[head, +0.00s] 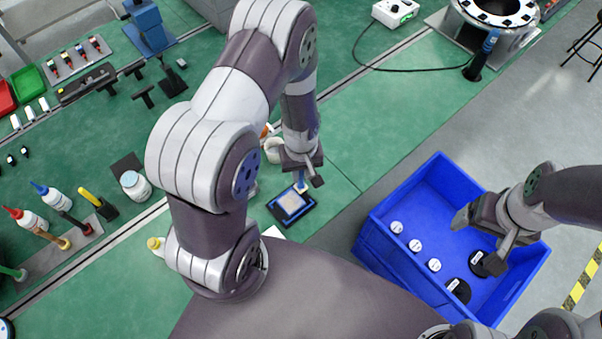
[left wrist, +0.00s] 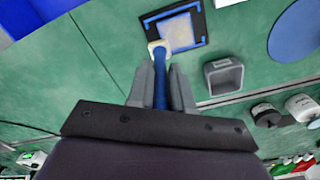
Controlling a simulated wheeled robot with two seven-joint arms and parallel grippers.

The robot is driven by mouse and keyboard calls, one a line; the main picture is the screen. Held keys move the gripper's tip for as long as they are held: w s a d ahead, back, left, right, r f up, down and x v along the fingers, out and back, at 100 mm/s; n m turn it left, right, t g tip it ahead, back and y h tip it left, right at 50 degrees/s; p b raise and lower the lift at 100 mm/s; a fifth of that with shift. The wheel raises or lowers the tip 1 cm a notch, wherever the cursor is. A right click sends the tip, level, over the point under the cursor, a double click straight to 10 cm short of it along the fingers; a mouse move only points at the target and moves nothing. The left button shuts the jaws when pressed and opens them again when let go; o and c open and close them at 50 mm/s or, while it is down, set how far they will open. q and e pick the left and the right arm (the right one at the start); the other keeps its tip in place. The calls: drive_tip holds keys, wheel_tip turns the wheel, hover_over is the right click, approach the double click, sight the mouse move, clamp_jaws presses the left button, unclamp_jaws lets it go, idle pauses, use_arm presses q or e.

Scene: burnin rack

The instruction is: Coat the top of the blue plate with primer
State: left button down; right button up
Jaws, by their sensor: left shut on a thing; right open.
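The blue plate (head: 291,203) lies flat on a dark square base on the green bench. A pale grey-white patch covers most of its top, with blue showing along the edges; it also shows in the left wrist view (left wrist: 176,27). My left gripper (head: 303,174) is shut on the blue handle of a brush (left wrist: 160,82). The brush's pale head is at the plate's near edge in the left wrist view and seems to touch it, though contact is hard to tell. My right gripper (head: 479,239) is open and empty above the blue crate.
The blue crate (head: 378,243) holds several white and black round pieces. A white jar (head: 135,185) and several bottles stand at left on the bench. A grey square tray (left wrist: 223,76) and a blue disc (left wrist: 295,30) lie near the plate.

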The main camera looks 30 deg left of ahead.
use_arm(q)
drive_tip(key=shift+w+d+r+p, duration=0.1)
drive_tip(key=shift+w+r+p, duration=0.15)
drive_tip(key=shift+r+p, duration=0.55)
drive_tip(key=shift+r, duration=0.45)
drive_tip(key=shift+s+r, duration=0.1)
drive_tip(key=shift+s, duration=0.15)
drive_tip(key=shift+w, duration=0.2)
drive_tip(key=shift+s, duration=0.15)
